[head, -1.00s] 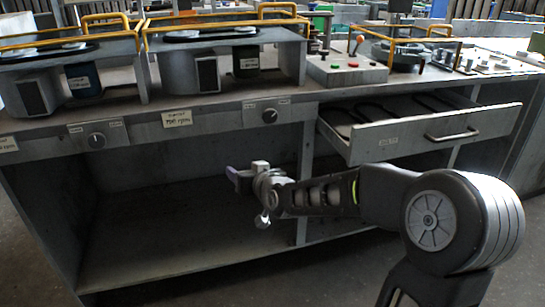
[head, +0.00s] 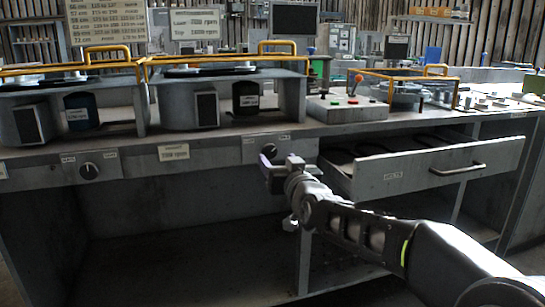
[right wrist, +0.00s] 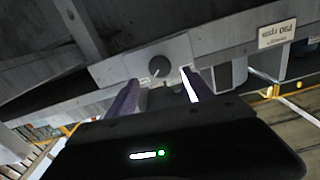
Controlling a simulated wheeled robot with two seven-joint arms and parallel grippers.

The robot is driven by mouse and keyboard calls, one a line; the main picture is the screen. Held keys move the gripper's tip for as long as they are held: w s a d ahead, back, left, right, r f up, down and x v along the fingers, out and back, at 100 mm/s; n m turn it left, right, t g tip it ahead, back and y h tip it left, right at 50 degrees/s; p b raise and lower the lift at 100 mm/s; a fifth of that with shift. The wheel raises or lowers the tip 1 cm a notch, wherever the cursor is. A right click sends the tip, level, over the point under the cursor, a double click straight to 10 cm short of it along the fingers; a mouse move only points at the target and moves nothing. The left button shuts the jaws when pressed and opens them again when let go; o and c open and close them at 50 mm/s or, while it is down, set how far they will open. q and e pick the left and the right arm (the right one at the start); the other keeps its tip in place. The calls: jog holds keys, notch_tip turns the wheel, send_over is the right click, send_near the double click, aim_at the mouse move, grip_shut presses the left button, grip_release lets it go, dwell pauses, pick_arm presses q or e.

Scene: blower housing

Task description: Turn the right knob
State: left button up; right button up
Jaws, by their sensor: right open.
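The right knob (head: 269,150) is a dark round dial on a light plate on the bench's front rail. In the right wrist view the knob (right wrist: 159,67) shows a pale pointer line and lies just beyond the fingertips, between them in the picture. My right gripper (head: 271,176) is raised in front of the rail, just below the knob in the head view. In the wrist view its two fingers (right wrist: 160,84) are apart with nothing between them. The knob appears untouched, though the exact gap is hard to judge. My left gripper is not in view.
A second knob (head: 89,170) is on the rail at the left. An open drawer (head: 440,168) juts out right of my right gripper, close to my arm. A button box (head: 346,109) and blower units with yellow rails stand on the bench. The shelf below is empty.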

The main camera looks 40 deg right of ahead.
aim_at(270, 152)
jog(key=x, duration=0.5)
jog(key=shift+w+d+b, duration=0.1)
jog(key=shift+w+b, duration=0.05)
jog(key=shift+b, duration=0.15)
grip_shut()
dwell(0.4)
